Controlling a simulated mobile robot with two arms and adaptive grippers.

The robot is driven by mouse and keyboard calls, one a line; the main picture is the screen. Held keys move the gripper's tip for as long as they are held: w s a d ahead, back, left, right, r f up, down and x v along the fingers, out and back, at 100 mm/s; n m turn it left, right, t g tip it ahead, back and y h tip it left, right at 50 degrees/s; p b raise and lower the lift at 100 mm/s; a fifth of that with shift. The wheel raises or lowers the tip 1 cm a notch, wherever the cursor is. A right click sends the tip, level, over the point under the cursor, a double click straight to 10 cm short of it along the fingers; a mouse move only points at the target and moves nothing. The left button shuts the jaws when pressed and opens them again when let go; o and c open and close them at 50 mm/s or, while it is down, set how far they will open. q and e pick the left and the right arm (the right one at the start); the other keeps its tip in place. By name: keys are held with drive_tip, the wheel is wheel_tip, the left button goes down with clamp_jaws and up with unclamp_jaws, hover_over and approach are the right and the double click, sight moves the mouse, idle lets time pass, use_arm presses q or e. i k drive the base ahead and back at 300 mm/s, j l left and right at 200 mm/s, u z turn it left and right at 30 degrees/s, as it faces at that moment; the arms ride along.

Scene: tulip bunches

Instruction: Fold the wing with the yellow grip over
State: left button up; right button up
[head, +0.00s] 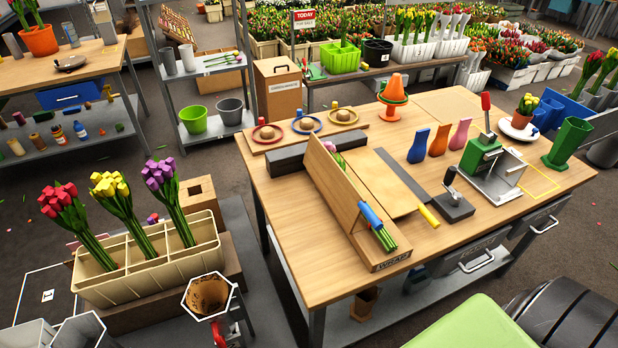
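A wooden wrapping stand marked WRAP (392,262) is on the table. Its left wing (330,190), a long wooden board, is tilted up, with a blue grip (370,215) at its near end. The right wing (385,185) appears to lie flat, with a yellow grip (428,216) at its near right corner. A tulip bunch lies between them; its green stems (386,238) stick out at the near end and a little pink shows at the far end. The left wing hides most of the bunch. Neither of my grippers is in view.
A black-handled tool (453,203) stands close right of the yellow grip, with a green press (482,158) beyond it. Several coloured vases (438,140) stand behind. Ribbon spools (305,125) are at the back left. A tulip crate (150,262) is left of the table (290,250).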

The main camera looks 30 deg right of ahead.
sight(397, 200)
drive_tip(key=l+u, duration=0.2)
drive_tip(key=l, duration=0.25)
drive_tip(key=k+l+u, duration=0.15)
drive_tip(key=l, duration=0.3)
drive_tip(key=k+l+u, duration=0.2)
drive_tip(key=l, duration=0.25)
drive_tip(key=l+u, duration=0.2)
drive_tip(key=l, duration=0.25)
drive_tip(key=k+l, duration=0.15)
drive_tip(key=l, duration=0.2)
drive_tip(key=k+l, duration=0.1)
drive_tip(key=l, duration=0.2)
drive_tip(key=k+l, duration=0.15)
drive_tip(key=l, duration=0.2)
drive_tip(key=k+l, duration=0.1)
drive_tip(key=l, duration=0.2)
drive_tip(key=k+l, duration=0.15)
drive_tip(key=l, duration=0.2)
